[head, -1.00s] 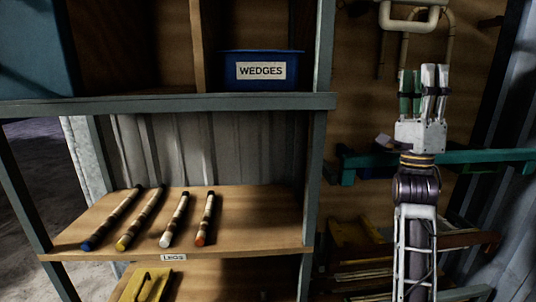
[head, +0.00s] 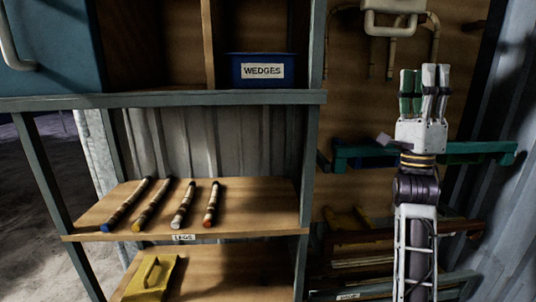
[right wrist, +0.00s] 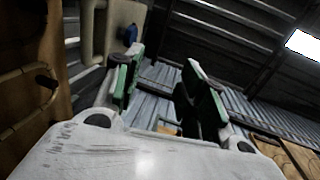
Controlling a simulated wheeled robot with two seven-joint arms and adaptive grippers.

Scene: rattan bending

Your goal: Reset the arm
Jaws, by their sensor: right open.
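My right gripper (head: 424,82) points upward at the right of the head view, in front of a wooden wall panel. Its fingers have green pads. In the right wrist view the two fingers (right wrist: 162,85) stand apart with nothing between them, so it is open and empty. My right arm rises upright below it. My left gripper is in neither view.
A shelf unit stands at the left, with a blue WEDGES bin (head: 262,70) above and several striped legs (head: 183,205) on the LEGS shelf (head: 255,212). A yellow object (head: 150,278) lies below. A teal rail (head: 350,152) and bent pipes (head: 392,45) are behind my right arm.

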